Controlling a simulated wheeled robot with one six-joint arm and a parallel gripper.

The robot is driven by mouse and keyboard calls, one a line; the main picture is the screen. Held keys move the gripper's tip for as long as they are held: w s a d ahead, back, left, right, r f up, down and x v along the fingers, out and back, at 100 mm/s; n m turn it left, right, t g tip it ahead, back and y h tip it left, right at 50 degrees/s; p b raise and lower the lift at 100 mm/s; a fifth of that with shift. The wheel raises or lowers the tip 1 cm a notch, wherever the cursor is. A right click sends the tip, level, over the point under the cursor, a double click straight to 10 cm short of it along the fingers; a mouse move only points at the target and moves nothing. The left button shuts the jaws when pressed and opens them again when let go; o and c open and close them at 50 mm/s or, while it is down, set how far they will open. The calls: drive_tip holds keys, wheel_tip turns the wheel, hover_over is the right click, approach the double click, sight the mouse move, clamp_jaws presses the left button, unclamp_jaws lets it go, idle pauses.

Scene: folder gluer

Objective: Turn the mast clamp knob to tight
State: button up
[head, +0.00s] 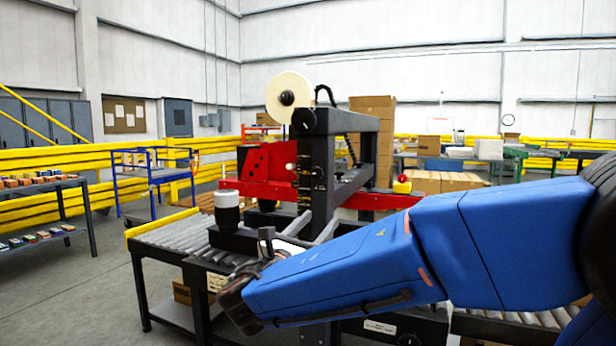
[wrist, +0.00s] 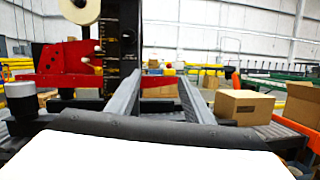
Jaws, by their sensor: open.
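The black mast (head: 322,150) of the machine stands beyond my gripper, with a scale strip (head: 304,180) on its near side. A dark round knob (head: 318,172) with a pale mark is on the mast face; I take it for the clamp knob, and its setting is too small to read. The mast (wrist: 124,45) also shows left of centre in the wrist view. My gripper (head: 318,216) is open, with two grey fingers apart and nothing between them. In the wrist view the fingers (wrist: 160,84) point forward, right of the mast. The gripper appears below and short of the knob, not touching it.
A cream tape roll (head: 289,92) tops the machine, with red plates (head: 265,172) behind. A white-capped black cylinder (head: 228,208) stands left of my gripper by the roller conveyor (head: 165,236). A cardboard box (wrist: 243,106) sits at right in the wrist view.

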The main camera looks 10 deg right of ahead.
sight(316, 174)
drive_tip(key=w+a+r+n+t, duration=0.2)
drive_tip(key=a+t, duration=0.1)
drive_tip(key=a, duration=0.3)
drive_tip(key=shift+n+y, duration=0.3)
drive_tip(key=shift+y, duration=0.2)
drive_tip(key=x, duration=1.7)
drive_tip(key=shift+w+r, duration=0.1)
drive_tip(key=shift+r, duration=0.1)
drive_tip(key=c, duration=1)
